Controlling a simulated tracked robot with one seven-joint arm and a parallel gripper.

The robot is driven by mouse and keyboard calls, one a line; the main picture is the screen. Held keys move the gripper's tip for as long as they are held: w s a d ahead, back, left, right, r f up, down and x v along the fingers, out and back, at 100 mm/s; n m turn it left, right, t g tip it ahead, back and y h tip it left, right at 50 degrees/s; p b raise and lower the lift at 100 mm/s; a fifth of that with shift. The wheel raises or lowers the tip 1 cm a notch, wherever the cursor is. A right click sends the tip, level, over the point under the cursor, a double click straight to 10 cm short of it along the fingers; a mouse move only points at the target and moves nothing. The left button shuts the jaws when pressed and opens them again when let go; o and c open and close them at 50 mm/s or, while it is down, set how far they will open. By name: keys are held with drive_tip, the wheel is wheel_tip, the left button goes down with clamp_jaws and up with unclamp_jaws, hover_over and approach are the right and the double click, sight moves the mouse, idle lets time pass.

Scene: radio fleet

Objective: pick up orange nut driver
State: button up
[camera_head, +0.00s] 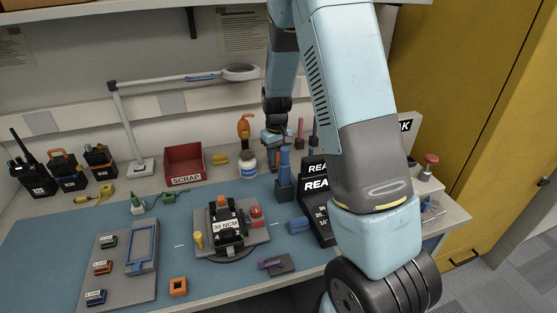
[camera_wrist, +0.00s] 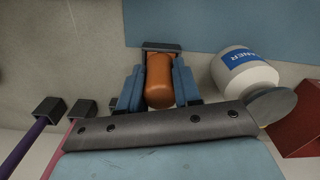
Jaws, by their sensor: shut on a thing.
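The orange nut driver (camera_head: 277,158) stands near the back of the bench, and only a small part of it shows below my gripper (camera_head: 276,138) in the head view. In the wrist view its rounded orange handle (camera_wrist: 159,80) lies between the two blue fingers of my gripper (camera_wrist: 159,88). The fingers are shut on the handle, one on each side. A dark block (camera_wrist: 161,47) shows at the handle's far end. I cannot tell whether the driver is lifted clear of it.
A white bottle (camera_wrist: 248,74) stands close beside the driver, also seen in the head view (camera_head: 247,168). A red scrap bin (camera_head: 185,163) stands left, and a black display (camera_head: 316,185) right.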

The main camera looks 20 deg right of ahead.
sight(277, 151)
clamp_jaws()
wheel_tip(277, 151, up, 10)
drive_tip(key=shift+r, duration=0.1)
idle(0.5)
idle(0.5)
